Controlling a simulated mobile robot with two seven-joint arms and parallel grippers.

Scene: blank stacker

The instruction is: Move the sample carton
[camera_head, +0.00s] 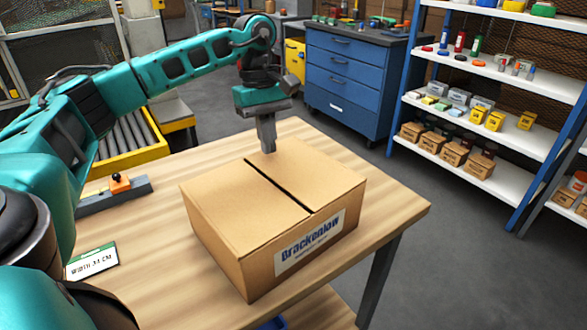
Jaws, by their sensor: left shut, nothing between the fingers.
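The sample carton (235,222) is a closed brown cardboard box with a dark seam across its top and a white "Brackenlow" label on its front side. It sits on a wooden table (395,205), near the middle. My left gripper (268,148) points down at the carton's far top edge, with its fingers shut and empty. I cannot tell whether the fingertips touch the carton or stand just behind it. My right gripper is not in view.
A small card reading "WIDTH 31 CM" (92,262) and a grey block with an orange knob (120,184) lie on the table's left side. A roller conveyor (112,140) stands behind. A blue drawer cabinet (345,85) and loaded shelves (490,75) are beyond open floor.

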